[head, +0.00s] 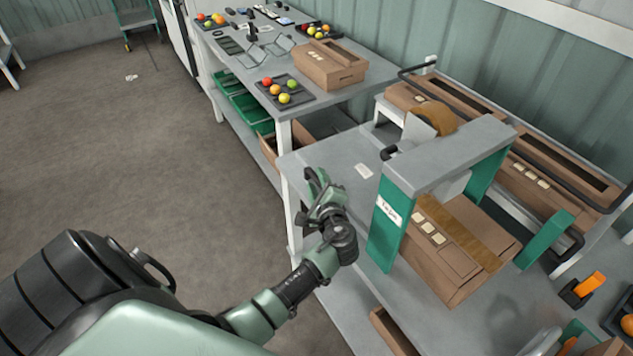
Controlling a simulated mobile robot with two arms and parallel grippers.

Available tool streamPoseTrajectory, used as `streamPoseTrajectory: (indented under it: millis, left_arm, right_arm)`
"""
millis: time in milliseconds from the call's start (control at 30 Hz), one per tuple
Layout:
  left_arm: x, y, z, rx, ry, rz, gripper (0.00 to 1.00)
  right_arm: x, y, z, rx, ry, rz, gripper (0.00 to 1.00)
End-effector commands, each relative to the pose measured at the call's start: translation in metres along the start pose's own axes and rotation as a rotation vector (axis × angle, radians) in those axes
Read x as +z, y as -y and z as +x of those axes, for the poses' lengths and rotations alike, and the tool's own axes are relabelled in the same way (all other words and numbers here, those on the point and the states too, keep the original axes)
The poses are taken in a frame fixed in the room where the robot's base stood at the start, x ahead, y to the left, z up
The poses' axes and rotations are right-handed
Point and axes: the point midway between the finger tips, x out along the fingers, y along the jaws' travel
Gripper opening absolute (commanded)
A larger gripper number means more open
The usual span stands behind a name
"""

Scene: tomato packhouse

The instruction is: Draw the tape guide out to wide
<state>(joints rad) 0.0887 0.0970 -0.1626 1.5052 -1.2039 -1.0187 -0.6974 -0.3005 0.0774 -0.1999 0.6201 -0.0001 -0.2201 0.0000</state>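The taping machine (450,157) is a grey-topped arch on green side legs, with a brown tape roll (433,119) on top. A closed brown carton (455,247) with a tape strip along its top sits under the arch. A green upright plate (545,240) stands at the carton's right side. I cannot tell which part is the tape guide. A small black knob (388,153) sticks out at the arch's left. My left gripper (318,187) is left of the machine's near green leg, apart from it. Its finger gap is unclear.
Behind the machine, more cartons (560,172) lie between dark rails. An orange-handled tool (590,286) stands at the right. The back bench (352,92) holds a carton and a black tray (283,97) of tomatoes. The floor (110,140) at left is largely clear.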

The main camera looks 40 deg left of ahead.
Motion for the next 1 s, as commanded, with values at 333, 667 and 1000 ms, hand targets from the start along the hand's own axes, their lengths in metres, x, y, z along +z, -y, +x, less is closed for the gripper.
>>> streamPoseTrajectory:
  millis: [333,667,1000]
  left_arm:
    - [-0.001,-0.004,-0.057,0.003,-0.001,0.000,0.38]
    - [0.001,-0.002,-0.072,0.004,0.001,0.000,0.38]
    - [0.001,-0.002,-0.072,0.003,0.001,0.000,0.38]
  right_arm:
    - [0.001,-0.001,0.009,0.001,0.000,0.000,0.36]
    - [0.001,-0.003,0.010,0.004,0.000,-0.002,0.36]
    - [0.001,-0.003,0.010,0.004,0.000,-0.002,0.36]
